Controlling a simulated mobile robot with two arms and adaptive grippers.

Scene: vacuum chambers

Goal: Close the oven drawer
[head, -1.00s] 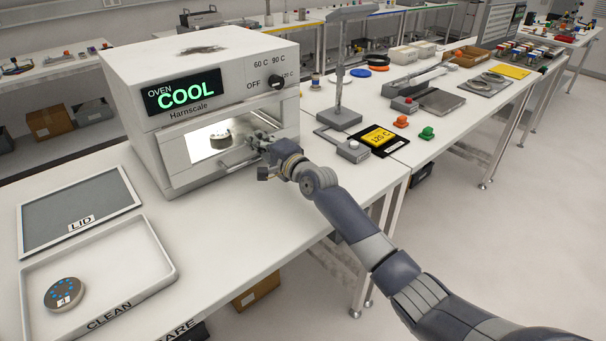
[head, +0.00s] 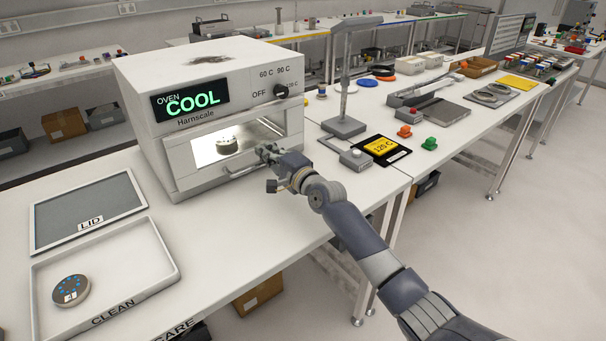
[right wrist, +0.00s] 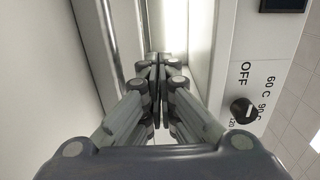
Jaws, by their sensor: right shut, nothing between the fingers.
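The white oven (head: 205,100) stands on the bench, with a green COOL display and a lit opening. A round metal piece (head: 228,145) sits inside. The oven drawer (head: 208,181) is below the opening, its front looking close to the oven face; I cannot tell whether it is fully in. Its handle (head: 241,171) is just left of my right gripper (head: 265,152). That gripper is shut and empty, with its fingertips at the drawer's right side; contact is unclear. In the right wrist view the closed fingers (right wrist: 158,68) point along a metal edge beside the oven face. My left gripper is out of view.
A CLEAN tray (head: 160,262) holding a round disc (head: 70,290) and a LID panel (head: 88,212) lie left of the oven. A stand (head: 345,128) and a yellow 120 C sign (head: 382,147) are to the right. The bench front is clear.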

